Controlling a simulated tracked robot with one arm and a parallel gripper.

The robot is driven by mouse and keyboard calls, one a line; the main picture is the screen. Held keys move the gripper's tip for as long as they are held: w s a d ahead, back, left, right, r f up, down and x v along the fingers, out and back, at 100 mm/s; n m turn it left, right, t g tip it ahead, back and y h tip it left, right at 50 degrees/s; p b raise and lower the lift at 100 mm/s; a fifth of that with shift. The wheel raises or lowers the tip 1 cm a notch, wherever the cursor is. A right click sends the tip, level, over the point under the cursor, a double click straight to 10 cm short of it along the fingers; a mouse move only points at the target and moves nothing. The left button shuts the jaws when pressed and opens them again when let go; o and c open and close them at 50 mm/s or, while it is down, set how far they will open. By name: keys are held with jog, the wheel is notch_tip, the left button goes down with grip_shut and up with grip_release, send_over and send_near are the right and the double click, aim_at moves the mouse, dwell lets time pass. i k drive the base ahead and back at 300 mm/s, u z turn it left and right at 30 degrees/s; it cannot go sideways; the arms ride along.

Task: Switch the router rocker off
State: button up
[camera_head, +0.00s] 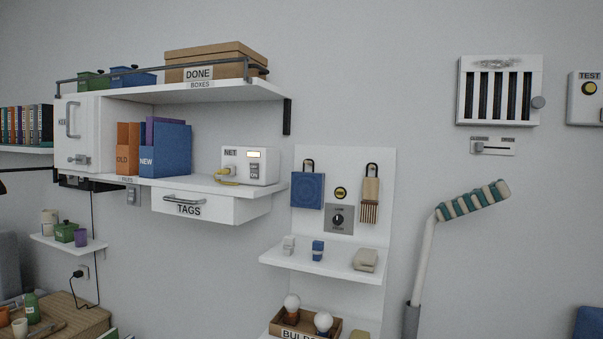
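The router is a white box labelled NET (232,172), standing at the right end of the middle shelf. A small grey rocker (254,171) sits on the right part of its front, below a small lit window (253,154). The rocker is too small here to tell which side is pressed in. A yellow cable or plug shows at the router's lower left front. My gripper is not in this view.
Blue and orange file boxes (168,152) stand left of the router. A TAGS drawer (205,206) hangs below the shelf. A white pegboard panel (380,240) stands to the right. A striped-headed pole (470,205) leans farther right.

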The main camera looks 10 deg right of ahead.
aim_at(254, 167)
jog(key=z, duration=0.3)
jog(key=i, duration=2.05)
jog(key=u, duration=0.5)
